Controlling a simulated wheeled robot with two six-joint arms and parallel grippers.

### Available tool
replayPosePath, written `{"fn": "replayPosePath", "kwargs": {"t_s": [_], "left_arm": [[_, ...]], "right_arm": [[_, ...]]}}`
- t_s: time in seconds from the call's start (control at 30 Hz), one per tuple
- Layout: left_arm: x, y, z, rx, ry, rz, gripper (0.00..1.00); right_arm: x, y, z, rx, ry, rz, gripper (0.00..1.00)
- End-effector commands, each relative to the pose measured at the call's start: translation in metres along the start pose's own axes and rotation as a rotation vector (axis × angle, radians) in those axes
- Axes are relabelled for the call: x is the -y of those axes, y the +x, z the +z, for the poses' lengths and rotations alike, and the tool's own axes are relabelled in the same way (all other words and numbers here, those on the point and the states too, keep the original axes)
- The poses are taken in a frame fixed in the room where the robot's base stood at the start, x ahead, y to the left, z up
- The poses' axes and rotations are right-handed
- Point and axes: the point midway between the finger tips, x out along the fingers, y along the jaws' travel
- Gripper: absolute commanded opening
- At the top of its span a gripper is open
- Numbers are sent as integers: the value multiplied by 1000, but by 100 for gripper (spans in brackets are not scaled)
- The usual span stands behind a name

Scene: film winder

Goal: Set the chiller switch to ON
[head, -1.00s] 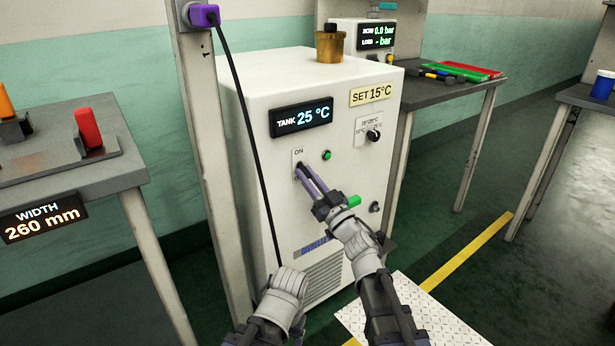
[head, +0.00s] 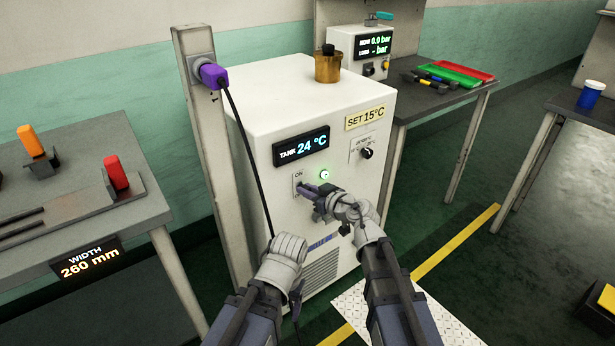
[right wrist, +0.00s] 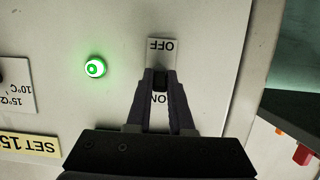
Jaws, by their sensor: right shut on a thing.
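The chiller (head: 340,225) is a white cabinet with a TANK display (head: 301,147) reading 24 °C. Its switch plate (head: 297,178) has ON at the top, and the right wrist view shows ON and OFF (right wrist: 161,46) upside down. My right gripper (head: 302,187) is at this plate. In the right wrist view its fingertips (right wrist: 161,82) are closed on the small dark switch lever between the labels. The fingers hide much of the lever, so its exact tilt is hard to tell. The green lamp (head: 324,175) beside the switch glows, also in the right wrist view (right wrist: 95,67).
A grey post with a purple plug (head: 212,76) stands left of the chiller, and its black cable (head: 245,140) hangs across the front. A dial (head: 366,153) is to the right of the switch. A bench (head: 90,190) is at left; another with trays (head: 455,75) is at right.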

Motion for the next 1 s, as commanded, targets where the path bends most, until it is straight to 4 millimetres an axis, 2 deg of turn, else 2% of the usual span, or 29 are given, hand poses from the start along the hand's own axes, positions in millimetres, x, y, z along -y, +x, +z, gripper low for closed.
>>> {"fn": "replayPosePath", "kwargs": {"t_s": [0.03,0.3,0.53,0.97,1.0], "left_arm": [[1,-15,1,0,-1,2,74],[3,-39,2,0,-2,7,74],[3,-45,3,0,-2,9,74],[3,-45,3,0,-2,9,74],[3,-45,3,0,-2,9,74]], "right_arm": [[-1,-1,-10,28,-1,0,0],[-1,0,-9,147,0,0,0],[-1,0,-8,188,1,1,0],[0,1,-7,194,0,0,0],[0,1,-7,194,0,0,24]]}}
